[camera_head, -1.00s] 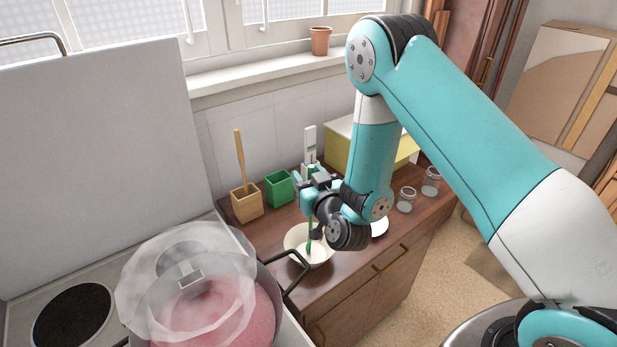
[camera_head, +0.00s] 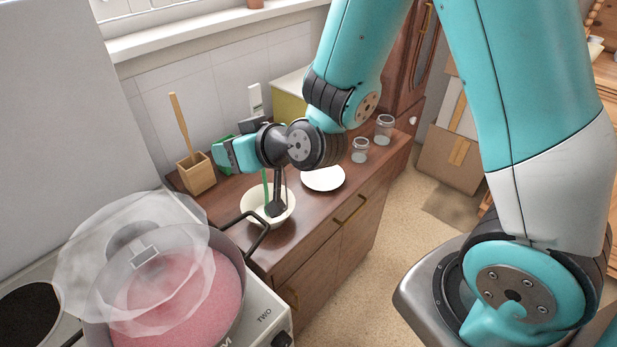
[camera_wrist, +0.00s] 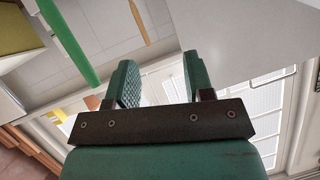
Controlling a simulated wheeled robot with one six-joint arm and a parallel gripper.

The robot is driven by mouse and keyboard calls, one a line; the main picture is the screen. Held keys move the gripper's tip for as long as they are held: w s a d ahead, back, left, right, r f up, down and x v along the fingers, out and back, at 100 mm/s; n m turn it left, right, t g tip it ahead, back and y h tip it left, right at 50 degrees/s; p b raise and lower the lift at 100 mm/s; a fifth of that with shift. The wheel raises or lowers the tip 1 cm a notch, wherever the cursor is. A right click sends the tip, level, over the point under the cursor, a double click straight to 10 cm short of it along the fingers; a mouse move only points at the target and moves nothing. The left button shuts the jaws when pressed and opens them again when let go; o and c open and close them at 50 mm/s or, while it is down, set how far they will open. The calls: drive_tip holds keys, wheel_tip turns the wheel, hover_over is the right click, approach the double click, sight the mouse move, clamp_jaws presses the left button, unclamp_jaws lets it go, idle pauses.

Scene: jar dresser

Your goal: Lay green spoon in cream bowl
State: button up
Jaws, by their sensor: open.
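The cream bowl (camera_head: 252,201) stands on the dark wooden dresser top. The green spoon (camera_head: 265,183) is in the bowl, its handle rising steeply upward; its lower end is hard to make out. In the wrist view a long green handle (camera_wrist: 66,40), which looks like the spoon's, shows at the upper left, apart from the jaws. My gripper (camera_wrist: 158,78) is open, with nothing between its fingers.
A wooden holder (camera_head: 198,178) with a wooden utensil stands behind left. A white plate (camera_head: 322,178) lies right of the bowl, with glass jars (camera_head: 360,150) beyond. A pot (camera_head: 225,292) with pink contents and a clear lid stands front left, its handle near the bowl.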

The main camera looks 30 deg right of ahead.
drive_tip(key=s+d+r+n+g+h, duration=0.1)
drive_tip(key=s+r+g, duration=0.3)
drive_tip(key=s, duration=0.7)
drive_tip(key=s+d+r+n+g+h, duration=0.1)
drive_tip(key=s+r+g, duration=0.4)
drive_tip(key=s, duration=0.6)
drive_tip(key=shift+s+d+n+g, duration=0.15)
drive_tip(key=shift+n+g, duration=0.75)
drive_tip(key=shift+g, duration=0.3)
